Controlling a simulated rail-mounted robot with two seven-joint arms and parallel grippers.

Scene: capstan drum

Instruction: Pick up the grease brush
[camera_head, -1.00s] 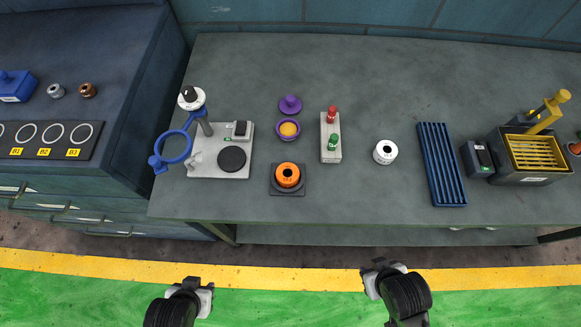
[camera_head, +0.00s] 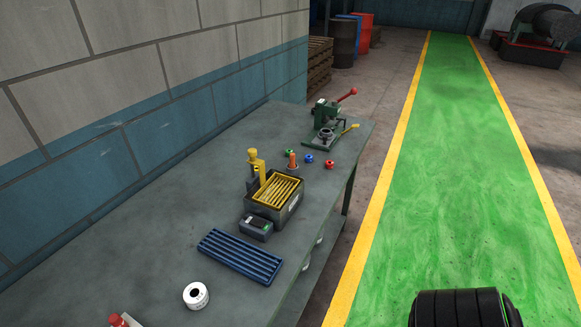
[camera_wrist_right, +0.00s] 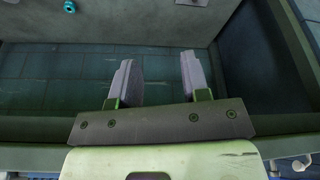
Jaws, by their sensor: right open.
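I cannot make out a grease brush in either current view. My right gripper (camera_wrist_right: 157,78) is open and empty in the right wrist view, its two grey fingers well apart. Nothing lies between the fingers but a dark tiled surface behind them. In the head view only a black ribbed part of my arm shows at the bottom right, and no fingertips are in sight. My left gripper is not in view.
The grey bench (camera_head: 150,240) runs along the wall. It carries a white ring (camera_head: 196,295), a blue slatted tray (camera_head: 240,256), a yellow-grated box (camera_head: 277,195), small coloured parts and a green press (camera_head: 328,125). The green walkway (camera_head: 450,170) is clear.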

